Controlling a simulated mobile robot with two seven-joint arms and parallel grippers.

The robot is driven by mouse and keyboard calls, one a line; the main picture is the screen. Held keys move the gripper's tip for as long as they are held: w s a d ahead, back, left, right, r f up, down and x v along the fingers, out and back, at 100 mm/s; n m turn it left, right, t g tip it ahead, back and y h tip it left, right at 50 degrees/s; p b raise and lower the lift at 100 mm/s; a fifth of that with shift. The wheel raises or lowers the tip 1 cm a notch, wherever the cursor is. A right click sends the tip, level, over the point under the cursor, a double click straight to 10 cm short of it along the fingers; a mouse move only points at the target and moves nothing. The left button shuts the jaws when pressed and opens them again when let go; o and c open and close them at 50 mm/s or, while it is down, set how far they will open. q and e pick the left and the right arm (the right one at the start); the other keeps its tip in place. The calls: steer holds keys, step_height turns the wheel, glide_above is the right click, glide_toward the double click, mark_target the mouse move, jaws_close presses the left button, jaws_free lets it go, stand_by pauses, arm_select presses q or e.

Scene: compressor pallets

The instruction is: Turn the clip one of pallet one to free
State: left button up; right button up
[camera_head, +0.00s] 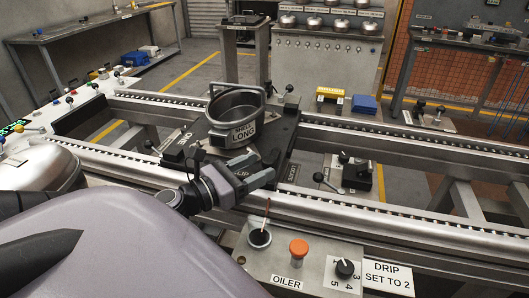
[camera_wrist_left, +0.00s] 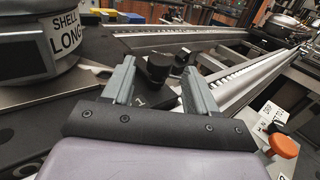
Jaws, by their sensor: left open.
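The pallet (camera_head: 276,138) is a dark plate on the roller rails, carrying a grey metal shell (camera_head: 236,105) labelled SHELL LONG. The shell also shows at the left of the left wrist view (camera_wrist_left: 35,45). My left gripper (camera_head: 262,168) is open at the pallet's near side, just in front of the shell. In the left wrist view its two grey fingers (camera_wrist_left: 158,78) stand either side of a black knob-like clip (camera_wrist_left: 158,68), with a mark like a 1 near it. I cannot tell whether the fingers touch it. In the head view the gripper hides this clip. My right gripper is out of view.
The near rail (camera_head: 345,205) runs under my left wrist. In front stands an oiler panel (camera_head: 290,262) with an orange button (camera_head: 299,249), a black knob (camera_head: 345,268) and a DRIP SET TO 2 sign (camera_head: 388,277). Yellow (camera_head: 330,94) and blue (camera_head: 364,104) boxes lie beyond the far rail.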

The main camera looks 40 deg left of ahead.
arm_select(q)
steer(key=shift+s+a, duration=0.15)
steer(key=shift+s, duration=0.65)
steer(key=shift+s+a, duration=0.1)
steer(key=shift+s, duration=0.65)
